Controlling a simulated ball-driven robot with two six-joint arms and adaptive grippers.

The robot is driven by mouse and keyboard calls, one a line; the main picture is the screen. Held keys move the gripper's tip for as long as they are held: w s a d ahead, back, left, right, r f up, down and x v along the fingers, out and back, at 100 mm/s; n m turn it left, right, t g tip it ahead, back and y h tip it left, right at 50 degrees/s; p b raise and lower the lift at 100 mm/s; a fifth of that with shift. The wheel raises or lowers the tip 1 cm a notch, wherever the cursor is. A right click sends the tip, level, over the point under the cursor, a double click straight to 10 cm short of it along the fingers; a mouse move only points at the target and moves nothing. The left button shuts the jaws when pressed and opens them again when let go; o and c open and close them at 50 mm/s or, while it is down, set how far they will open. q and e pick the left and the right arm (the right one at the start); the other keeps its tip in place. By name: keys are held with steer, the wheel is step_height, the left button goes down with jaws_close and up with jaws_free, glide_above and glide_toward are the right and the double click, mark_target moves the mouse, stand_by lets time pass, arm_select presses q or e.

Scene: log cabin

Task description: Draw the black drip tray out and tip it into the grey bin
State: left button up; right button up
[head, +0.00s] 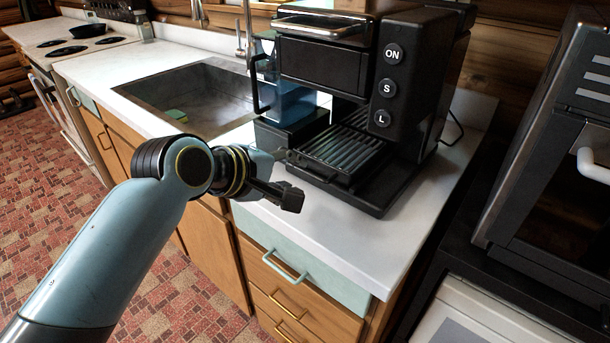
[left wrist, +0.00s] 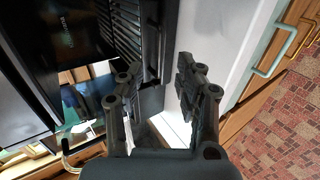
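The black drip tray (head: 345,150), with a ribbed grille, sits in the base of the black coffee machine (head: 400,70) on the white counter. Its slats also show at the top of the left wrist view (left wrist: 122,28). My left gripper (head: 290,176) is at the front left corner of the tray, low over the counter. In the left wrist view the two fingers (left wrist: 158,72) are apart, with white counter and a dark edge between them. I cannot tell whether they touch the tray. My right gripper and a grey bin do not show.
A sink (head: 190,95) with a green sponge (head: 177,115) lies left of the machine. A stove with a black pan (head: 88,31) is at far left. A dark oven-like appliance (head: 550,190) stands at right. The counter in front of the machine (head: 320,240) is clear.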

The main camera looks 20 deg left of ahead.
mark_target(314, 178)
arm_select(q)
steer(key=x, duration=0.6)
steer(key=shift+w+d+f, duration=0.1)
steer(key=shift+w+f, duration=0.3)
steer(key=shift+w, duration=0.05)
steer(key=shift+d, duration=0.1)
steer(key=c, duration=0.4)
jaws_close()
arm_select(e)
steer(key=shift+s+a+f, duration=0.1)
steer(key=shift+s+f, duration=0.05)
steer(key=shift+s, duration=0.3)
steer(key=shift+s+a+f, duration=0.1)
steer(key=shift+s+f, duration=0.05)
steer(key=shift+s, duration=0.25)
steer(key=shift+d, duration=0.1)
